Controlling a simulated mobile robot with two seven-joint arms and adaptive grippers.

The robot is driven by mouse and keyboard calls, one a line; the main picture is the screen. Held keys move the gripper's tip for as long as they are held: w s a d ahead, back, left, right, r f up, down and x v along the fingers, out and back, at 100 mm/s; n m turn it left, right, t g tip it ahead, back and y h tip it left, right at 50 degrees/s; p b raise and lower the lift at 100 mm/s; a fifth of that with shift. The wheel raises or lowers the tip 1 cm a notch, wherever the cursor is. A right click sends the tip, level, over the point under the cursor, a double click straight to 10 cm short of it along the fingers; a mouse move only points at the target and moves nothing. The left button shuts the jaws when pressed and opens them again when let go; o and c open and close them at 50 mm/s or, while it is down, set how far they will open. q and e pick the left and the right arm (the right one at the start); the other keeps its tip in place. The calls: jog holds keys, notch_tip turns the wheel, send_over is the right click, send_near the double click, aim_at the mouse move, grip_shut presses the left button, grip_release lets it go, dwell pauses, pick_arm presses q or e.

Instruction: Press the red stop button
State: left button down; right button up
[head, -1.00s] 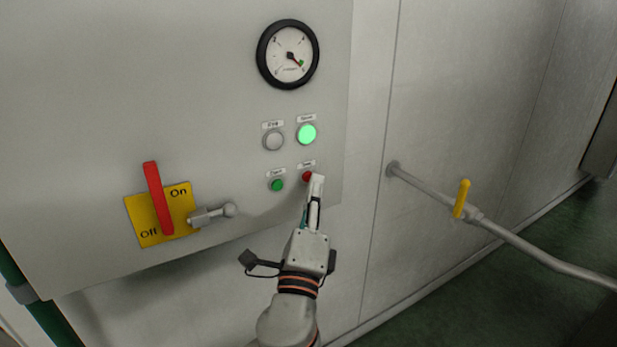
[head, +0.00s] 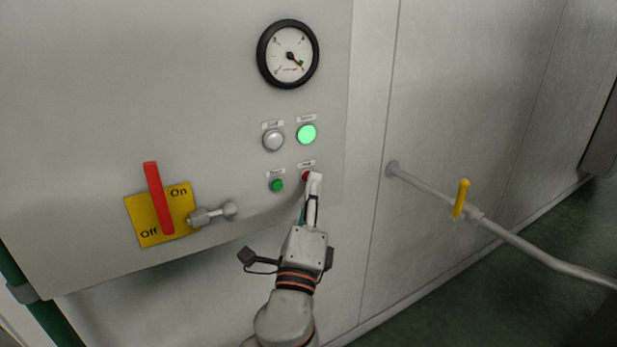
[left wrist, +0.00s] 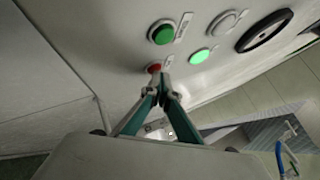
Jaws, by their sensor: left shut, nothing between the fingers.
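The red stop button (head: 306,176) is on the grey panel, at the lower right of a group of buttons and lamps. My left gripper (head: 314,178) is shut and empty, with its fingertips at the button and covering part of it in the head view. In the left wrist view the red button (left wrist: 154,68) shows just beyond the closed fingertips (left wrist: 162,80). I cannot tell whether the tips touch it or whether it is pushed in. My right gripper is not in view.
A green button (head: 277,185) sits left of the red one. A lit green lamp (head: 307,134) and an unlit lamp (head: 273,140) are above, under a gauge (head: 288,54). A red switch lever (head: 158,198) is at left. A pipe with a yellow handle (head: 461,199) stands out at right.

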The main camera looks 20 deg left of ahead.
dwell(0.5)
pick_arm(q)
jog(key=shift+s+d, duration=0.45)
jog(key=shift+d, duration=0.1)
jog(key=shift+s+d+b, duration=0.25)
jog(key=shift+s+d, duration=0.5)
jog(key=shift+d, duration=0.25)
jog(key=shift+s+d+b, duration=0.25)
jog(key=shift+s+d, duration=0.5)
jog(key=shift+d, duration=0.25)
